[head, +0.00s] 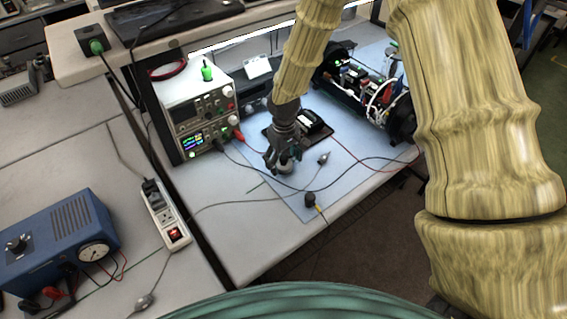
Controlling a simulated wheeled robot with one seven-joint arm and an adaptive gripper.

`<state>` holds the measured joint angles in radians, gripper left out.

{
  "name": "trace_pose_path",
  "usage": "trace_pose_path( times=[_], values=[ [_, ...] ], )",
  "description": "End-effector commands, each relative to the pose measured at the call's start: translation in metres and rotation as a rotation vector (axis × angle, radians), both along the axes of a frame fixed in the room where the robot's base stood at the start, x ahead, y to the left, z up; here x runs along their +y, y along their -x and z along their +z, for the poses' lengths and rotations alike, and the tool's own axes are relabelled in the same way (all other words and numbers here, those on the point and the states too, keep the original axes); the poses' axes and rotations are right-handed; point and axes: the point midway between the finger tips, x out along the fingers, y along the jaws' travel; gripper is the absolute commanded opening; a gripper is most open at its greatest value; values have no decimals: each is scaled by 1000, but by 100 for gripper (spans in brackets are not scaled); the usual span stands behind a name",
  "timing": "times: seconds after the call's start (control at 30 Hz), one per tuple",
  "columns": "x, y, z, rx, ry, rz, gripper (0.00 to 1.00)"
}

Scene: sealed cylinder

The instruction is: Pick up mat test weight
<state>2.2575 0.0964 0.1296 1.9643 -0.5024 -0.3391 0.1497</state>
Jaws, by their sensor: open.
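The test weight (286,169) looks like a small grey metal piece on the pale blue mat (352,168). It is partly hidden by my gripper. My gripper (283,164) is open and points down over the mat, with its fingers around or just beside the weight. At this size I cannot tell whether the fingers touch it.
A small grey piece (323,158) and a black knob-like piece (310,199) lie close by on the mat. Thin cables cross the mat. A power supply (199,117) stands left, a dark tray (318,124) behind, and an opened cylinder (368,88) at back right.

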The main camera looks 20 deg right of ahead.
Motion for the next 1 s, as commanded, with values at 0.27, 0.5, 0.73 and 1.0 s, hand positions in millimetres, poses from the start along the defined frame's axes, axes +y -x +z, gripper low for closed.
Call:
trace_pose_path(
  times=[0.27,0.5,0.73,1.0],
  values=[
    [0,0,0,0,0,0,44],
    [0,0,1,-1,0,0,4],
    [0,0,1,-1,0,-1,4],
    [0,-1,15,-3,0,-2,4]
  ],
)
